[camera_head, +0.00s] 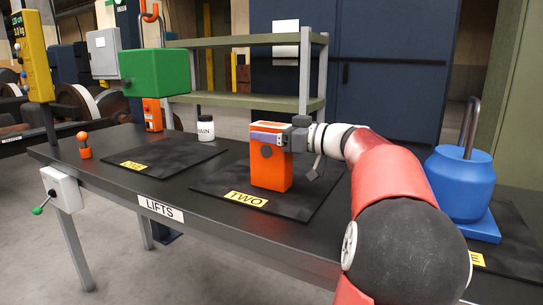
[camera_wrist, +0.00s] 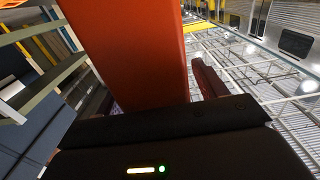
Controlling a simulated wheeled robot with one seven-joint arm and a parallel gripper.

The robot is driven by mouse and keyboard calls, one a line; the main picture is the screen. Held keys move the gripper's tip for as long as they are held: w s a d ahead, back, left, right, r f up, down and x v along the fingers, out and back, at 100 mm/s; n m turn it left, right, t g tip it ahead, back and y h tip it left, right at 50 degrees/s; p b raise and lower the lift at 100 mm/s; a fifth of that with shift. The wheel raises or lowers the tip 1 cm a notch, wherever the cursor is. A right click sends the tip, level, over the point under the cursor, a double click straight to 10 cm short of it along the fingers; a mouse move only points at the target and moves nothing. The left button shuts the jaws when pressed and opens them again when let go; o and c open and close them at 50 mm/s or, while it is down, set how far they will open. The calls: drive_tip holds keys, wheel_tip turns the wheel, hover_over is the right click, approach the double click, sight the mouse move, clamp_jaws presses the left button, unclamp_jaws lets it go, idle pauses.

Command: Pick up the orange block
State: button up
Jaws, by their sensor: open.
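The orange block (camera_head: 270,172) stands upright on the black mat labelled TWO (camera_head: 225,184). My gripper (camera_head: 268,139) comes in from the right at the block's upper part. One finger lies across the block's near face. In the wrist view the orange block (camera_wrist: 135,55) fills the upper middle, with a dark red finger (camera_wrist: 207,80) at its right side. The other finger is mostly hidden there. The jaws are open around the block; whether a finger touches it I cannot tell.
A green block (camera_head: 155,72) hangs near a red hook at the left. A white jar (camera_head: 205,128) and an orange knob (camera_head: 84,145) stand on the table (camera_head: 110,190). A blue weight with a handle (camera_head: 460,185) stands at the right. Shelves (camera_head: 255,42) stand behind.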

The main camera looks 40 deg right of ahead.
clamp_jaws()
idle(0.3)
drive_tip(key=shift+r, duration=0.15)
